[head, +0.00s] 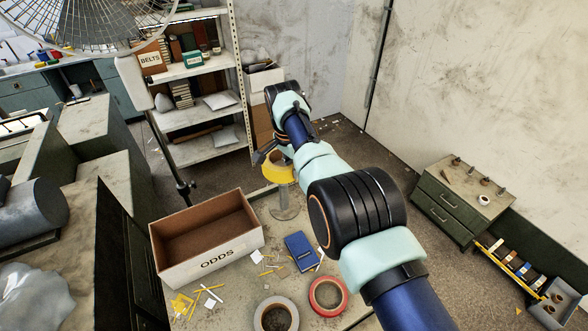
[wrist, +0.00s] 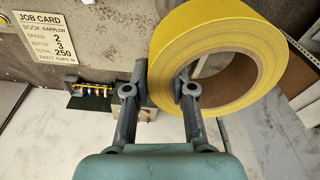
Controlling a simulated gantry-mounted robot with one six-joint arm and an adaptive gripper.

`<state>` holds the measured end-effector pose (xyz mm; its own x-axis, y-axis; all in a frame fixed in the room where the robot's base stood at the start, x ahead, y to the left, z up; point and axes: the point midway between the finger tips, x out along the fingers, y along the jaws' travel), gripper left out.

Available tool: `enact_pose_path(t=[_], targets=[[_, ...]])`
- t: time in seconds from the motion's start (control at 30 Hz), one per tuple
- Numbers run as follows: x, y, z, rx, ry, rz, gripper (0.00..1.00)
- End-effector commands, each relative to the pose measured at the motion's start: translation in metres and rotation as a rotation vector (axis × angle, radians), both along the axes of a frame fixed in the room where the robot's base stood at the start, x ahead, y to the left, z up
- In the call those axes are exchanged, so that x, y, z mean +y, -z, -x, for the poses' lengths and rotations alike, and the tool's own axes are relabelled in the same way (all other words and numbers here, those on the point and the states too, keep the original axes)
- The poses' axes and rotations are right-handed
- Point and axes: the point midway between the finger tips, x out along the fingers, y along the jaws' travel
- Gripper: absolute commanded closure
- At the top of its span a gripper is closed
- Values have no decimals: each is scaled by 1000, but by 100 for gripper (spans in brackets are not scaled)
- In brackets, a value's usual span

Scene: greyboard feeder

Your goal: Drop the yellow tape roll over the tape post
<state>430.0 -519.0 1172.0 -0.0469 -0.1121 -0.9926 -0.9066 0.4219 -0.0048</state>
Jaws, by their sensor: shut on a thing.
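The yellow tape roll (head: 279,176) is in my gripper (head: 267,156), near the far edge of the bench. The wrist view shows the roll (wrist: 208,32) large, with its brown core and open hole. My gripper (wrist: 160,82) is shut on one side of the roll's wall, one finger in the hole and the other outside. The grey tape post (head: 284,200) stands on a round base on the bench. In the head view its upper part is hidden behind the roll. I cannot tell whether its tip is inside the hole. The wrist view does not clearly show the post.
An open box marked ODDS (head: 208,262) stands left of the post. A blue book (head: 300,251), a red tape roll (head: 328,281), a grey tape roll (head: 262,316) and loose scraps lie nearer. A green drawer cabinet (head: 447,205) stands at the right.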

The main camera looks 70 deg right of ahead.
Motion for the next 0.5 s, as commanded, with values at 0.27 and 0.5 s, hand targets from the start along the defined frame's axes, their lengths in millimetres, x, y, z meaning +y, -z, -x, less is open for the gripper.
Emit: enact_pose_path(t=[0.27, 0.5], targets=[[0, 8, 0, -1, -1, 0, 100], [0, 24, 0, -1, -1, 0, 100]])
